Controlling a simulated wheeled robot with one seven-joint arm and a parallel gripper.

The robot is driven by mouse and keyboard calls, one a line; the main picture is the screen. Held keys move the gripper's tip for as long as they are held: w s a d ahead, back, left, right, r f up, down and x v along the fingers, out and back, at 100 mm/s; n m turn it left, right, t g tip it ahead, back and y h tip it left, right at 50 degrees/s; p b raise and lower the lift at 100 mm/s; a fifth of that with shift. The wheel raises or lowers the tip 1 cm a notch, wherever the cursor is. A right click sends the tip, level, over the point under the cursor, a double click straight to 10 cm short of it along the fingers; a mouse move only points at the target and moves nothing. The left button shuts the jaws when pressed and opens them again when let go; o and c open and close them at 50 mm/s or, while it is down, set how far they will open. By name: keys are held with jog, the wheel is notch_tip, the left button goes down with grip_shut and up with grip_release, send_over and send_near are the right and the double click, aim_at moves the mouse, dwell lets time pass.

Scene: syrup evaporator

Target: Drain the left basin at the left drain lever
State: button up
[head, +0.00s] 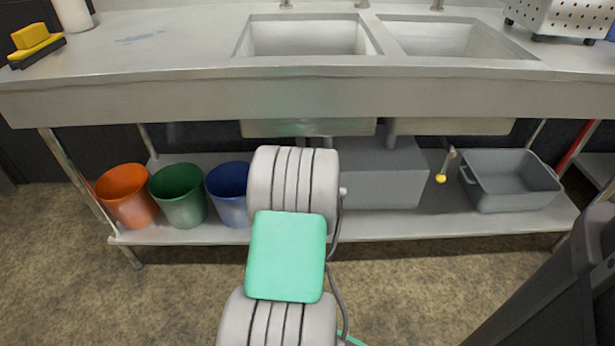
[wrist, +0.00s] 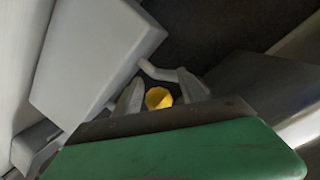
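The left basin (head: 305,40) is a grey sink set in the steel counter; I cannot tell whether liquid stands in it. In the wrist view a yellow lever knob (wrist: 158,98) sits between the two grey fingers of my gripper (wrist: 161,92). The fingers are apart, with dark gaps showing beside the knob. A pale pipe or lever arm (wrist: 160,72) shows just beyond it. In the head view my arm hides my gripper and this knob. Another drain lever with a yellow knob (head: 440,178) hangs under the right basin (head: 450,40), well to the right.
The lower shelf (head: 390,229) holds orange (head: 127,195), green (head: 180,195) and blue (head: 228,192) buckets at left, a grey box (head: 385,190) behind my arm and a grey tub (head: 510,182) at right. The counter edge (head: 150,100) overhangs my arm's reach.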

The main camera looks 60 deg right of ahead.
jog(key=shift+s, duration=0.1)
jog(key=p+v, duration=0.2)
jog(key=v, duration=0.5)
jog(key=shift+a, duration=0.35)
jog(key=shift+s, duration=0.15)
